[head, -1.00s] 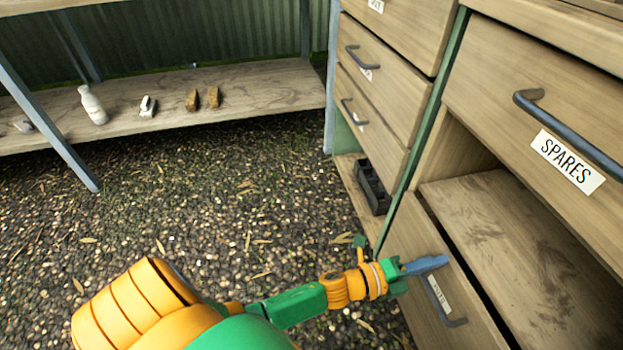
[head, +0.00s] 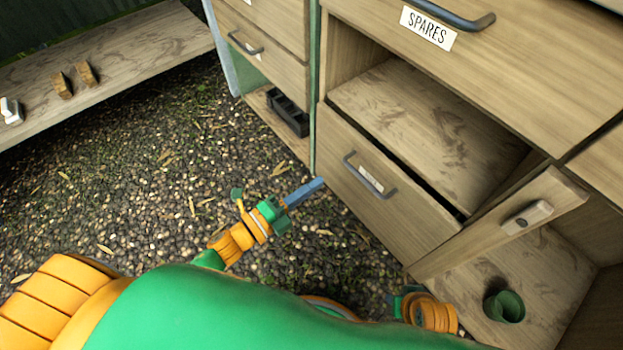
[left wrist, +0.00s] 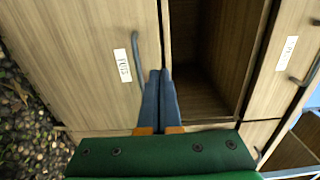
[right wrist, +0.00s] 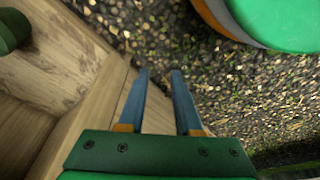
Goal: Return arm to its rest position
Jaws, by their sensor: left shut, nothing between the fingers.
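My left gripper (head: 318,183) is shut and empty, with its blue fingers together, over the gravel just left of the lower drawer (head: 355,200) in the head view. It is apart from that drawer's dark handle (head: 365,175). In the left wrist view my left gripper (left wrist: 161,72) shows both fingers side by side in front of wooden drawer fronts. My right gripper (right wrist: 160,73) is open and empty in the right wrist view, near a wooden edge and gravel. The right arm's end is low in the head view, its fingers hardly visible.
The SPARES drawer (head: 470,50) sits above an open shelf space. A small door (head: 510,220) stands open at the right, with a green cup (head: 504,306) inside. A black tray (head: 288,112) sits low. A shelf (head: 120,60) with small items stands left. The gravel (head: 150,190) is clear.

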